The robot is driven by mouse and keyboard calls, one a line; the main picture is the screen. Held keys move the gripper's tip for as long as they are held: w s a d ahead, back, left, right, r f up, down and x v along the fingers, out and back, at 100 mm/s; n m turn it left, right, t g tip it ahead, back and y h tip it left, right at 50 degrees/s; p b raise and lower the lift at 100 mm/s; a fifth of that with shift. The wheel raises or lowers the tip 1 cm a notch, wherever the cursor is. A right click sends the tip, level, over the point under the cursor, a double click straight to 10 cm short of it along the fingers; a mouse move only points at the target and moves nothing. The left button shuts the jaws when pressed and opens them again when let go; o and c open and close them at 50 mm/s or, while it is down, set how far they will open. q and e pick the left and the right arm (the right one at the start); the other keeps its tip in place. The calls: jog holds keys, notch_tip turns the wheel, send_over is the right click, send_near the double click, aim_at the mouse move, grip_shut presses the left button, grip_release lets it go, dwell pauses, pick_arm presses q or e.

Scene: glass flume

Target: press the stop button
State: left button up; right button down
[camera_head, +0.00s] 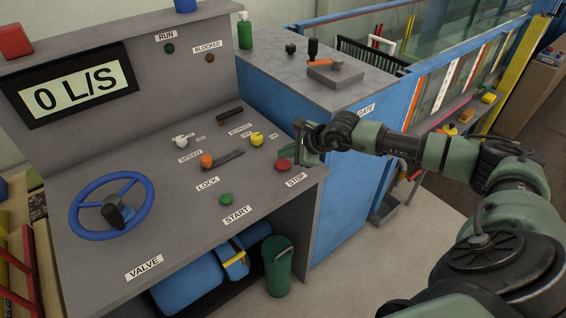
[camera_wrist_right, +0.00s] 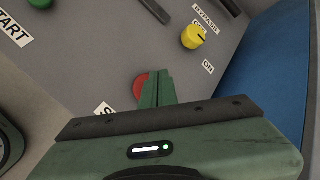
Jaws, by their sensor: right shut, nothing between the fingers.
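The red stop button (camera_head: 283,166) sits at the right front of the grey console, just above its STOP label (camera_head: 297,180). My right gripper (camera_head: 291,152) is shut and empty, with its fingers just behind and above the button. In the right wrist view the shut green fingers (camera_wrist_right: 159,90) cover the right part of the red button (camera_wrist_right: 138,87). I cannot tell whether the fingertips touch it. My left gripper is not in view.
Near the button are the green start button (camera_head: 226,199), an orange knob (camera_head: 206,160) and a yellow knob (camera_head: 257,138). A blue valve wheel (camera_head: 90,226) is at the left. The display (camera_head: 72,88) reads 0 L/S. A blue cabinet (camera_head: 345,190) stands to the right.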

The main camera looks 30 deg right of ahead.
aim_at(285, 165)
jog(key=shift+r, duration=0.15)
notch_tip(285, 165, up, 6)
jog(key=shift+f+p, duration=0.15)
jog(key=shift+p, duration=0.9)
jog(key=shift+a, duration=0.1)
